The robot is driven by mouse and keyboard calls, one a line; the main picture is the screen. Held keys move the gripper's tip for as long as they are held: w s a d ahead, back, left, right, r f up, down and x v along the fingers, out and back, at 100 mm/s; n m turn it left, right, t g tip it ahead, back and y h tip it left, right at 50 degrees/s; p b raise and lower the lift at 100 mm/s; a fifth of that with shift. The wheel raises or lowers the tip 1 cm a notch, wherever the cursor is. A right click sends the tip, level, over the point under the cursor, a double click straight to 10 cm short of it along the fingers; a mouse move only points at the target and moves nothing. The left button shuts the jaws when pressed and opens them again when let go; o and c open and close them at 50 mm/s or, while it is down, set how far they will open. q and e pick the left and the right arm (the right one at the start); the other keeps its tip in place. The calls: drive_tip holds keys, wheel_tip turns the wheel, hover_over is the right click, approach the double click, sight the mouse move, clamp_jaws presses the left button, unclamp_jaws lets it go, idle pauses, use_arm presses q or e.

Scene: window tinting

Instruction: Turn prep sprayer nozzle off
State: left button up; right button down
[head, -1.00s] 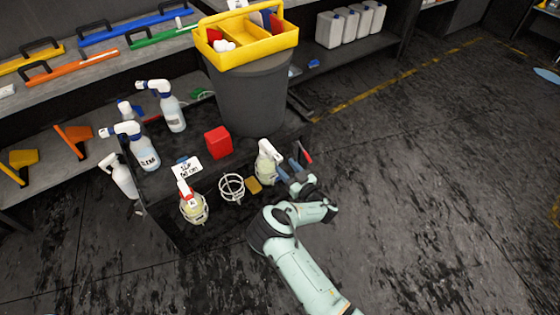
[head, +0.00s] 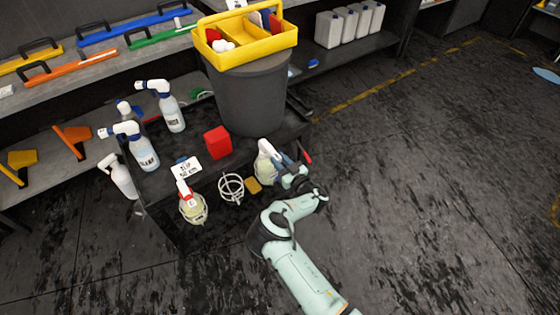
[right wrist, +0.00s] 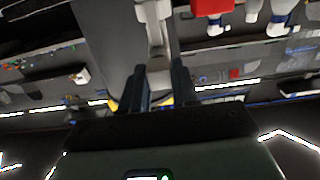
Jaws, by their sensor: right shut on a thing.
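A sprayer (head: 265,171) with a white head and pale yellow liquid stands upright at the front right of the dark low bench. My right gripper (head: 279,158) reaches in from the right and is shut at its head. In the right wrist view, the pale sprayer part (right wrist: 156,45) runs down between the two dark fingers (right wrist: 160,88); the exact part gripped and the nozzle's setting are too small to tell. A second sprayer (head: 193,209), with a red and white head, stands in a wire ring holder at the front left. My left gripper is out of view.
An empty wire ring holder (head: 231,188) and a yellow sponge-like block (head: 253,186) are left of the gripper. A red box (head: 217,142) and a small sign (head: 188,168) stand behind. A grey bin (head: 248,98) rises at the back. The floor at right is clear.

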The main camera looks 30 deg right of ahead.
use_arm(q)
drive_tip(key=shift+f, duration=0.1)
use_arm(e)
drive_tip(key=shift+n+b, duration=0.5)
drive_tip(key=shift+b, duration=0.25)
drive_tip(key=shift+n+b, duration=1.05)
drive_tip(key=shift+n, duration=0.05)
drive_tip(key=n+b, duration=0.2)
drive_tip(key=n, duration=0.1)
drive_tip(key=shift+a+n, duration=0.1)
drive_tip(key=shift+n, duration=0.2)
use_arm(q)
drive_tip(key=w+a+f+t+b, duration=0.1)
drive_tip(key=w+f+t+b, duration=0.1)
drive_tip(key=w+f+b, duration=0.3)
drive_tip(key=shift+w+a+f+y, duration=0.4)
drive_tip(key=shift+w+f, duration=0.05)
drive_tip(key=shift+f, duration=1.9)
use_arm(e)
drive_tip(key=shift+f+n, duration=0.1)
drive_tip(key=shift+n, duration=5.4)
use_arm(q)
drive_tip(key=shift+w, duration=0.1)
